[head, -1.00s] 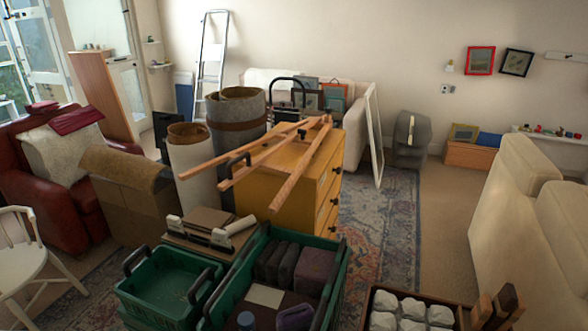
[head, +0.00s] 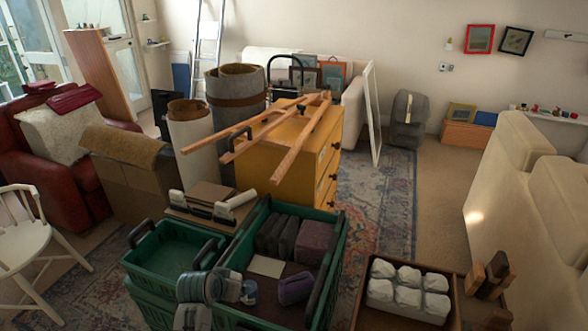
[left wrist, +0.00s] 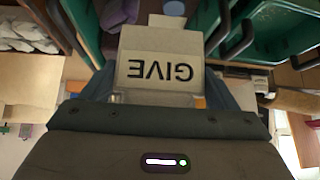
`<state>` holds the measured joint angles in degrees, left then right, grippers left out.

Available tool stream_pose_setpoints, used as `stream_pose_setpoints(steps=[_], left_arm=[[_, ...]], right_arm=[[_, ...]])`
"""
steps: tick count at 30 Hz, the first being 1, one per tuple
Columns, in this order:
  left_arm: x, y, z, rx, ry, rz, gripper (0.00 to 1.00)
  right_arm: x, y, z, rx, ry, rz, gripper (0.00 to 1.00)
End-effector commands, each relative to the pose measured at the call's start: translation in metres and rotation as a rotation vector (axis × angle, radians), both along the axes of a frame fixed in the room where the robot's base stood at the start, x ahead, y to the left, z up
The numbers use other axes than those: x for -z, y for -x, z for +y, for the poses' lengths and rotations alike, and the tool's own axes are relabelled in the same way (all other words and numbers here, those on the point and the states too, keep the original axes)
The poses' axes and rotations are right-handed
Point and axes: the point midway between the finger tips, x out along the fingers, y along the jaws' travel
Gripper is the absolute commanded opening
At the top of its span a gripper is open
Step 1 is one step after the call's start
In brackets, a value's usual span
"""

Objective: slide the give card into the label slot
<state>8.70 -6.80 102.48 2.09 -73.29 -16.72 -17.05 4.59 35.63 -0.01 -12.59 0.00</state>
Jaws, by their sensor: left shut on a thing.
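The give card (left wrist: 160,72) is a pale card with black GIVE lettering, upside down in the left wrist view. My left gripper (left wrist: 158,98) is shut on its near edge, and the lettering stays uncovered. In the head view my left gripper (head: 226,289) is at the bottom, over the near side of the larger green crate (head: 333,262); I cannot make out the card there. A pale flat panel (left wrist: 166,38) is just beyond the card in the wrist view. I cannot tell whether it is the label slot, or whether the card touches it. My right gripper is out of view.
A smaller green crate (head: 135,264) stands left of the larger one, which holds dark blocks, a purple item (head: 296,288) and a pale sheet (head: 266,266). A wooden box (head: 457,308) of white pieces stands right. Behind are a yellow chest (head: 268,180) and wooden legs (head: 300,158).

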Motion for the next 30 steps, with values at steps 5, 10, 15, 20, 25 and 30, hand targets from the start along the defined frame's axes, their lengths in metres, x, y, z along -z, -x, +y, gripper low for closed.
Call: stream_pose_setpoints(steps=[5,10,15,20,25,30], left_arm=[[-0.09,0.016,0.015,-0.113,0.001,-0.013,0.55],[-0.14,0.042,0.026,-0.209,0.017,-0.008,0.55],[-0.159,0.056,0.031,-0.255,0.031,-0.003,0.55],[-0.162,0.058,0.032,-0.262,0.033,0.0,0.55],[-0.161,0.058,0.032,-0.261,0.032,0.0,0.55],[-0.161,0.057,0.032,-0.261,0.032,-0.001,0.55]], right_arm=[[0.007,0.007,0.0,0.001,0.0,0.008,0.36],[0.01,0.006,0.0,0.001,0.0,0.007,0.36],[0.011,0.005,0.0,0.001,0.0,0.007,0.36],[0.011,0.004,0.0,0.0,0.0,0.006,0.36],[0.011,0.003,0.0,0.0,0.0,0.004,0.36],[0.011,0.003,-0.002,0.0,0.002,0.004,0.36]])
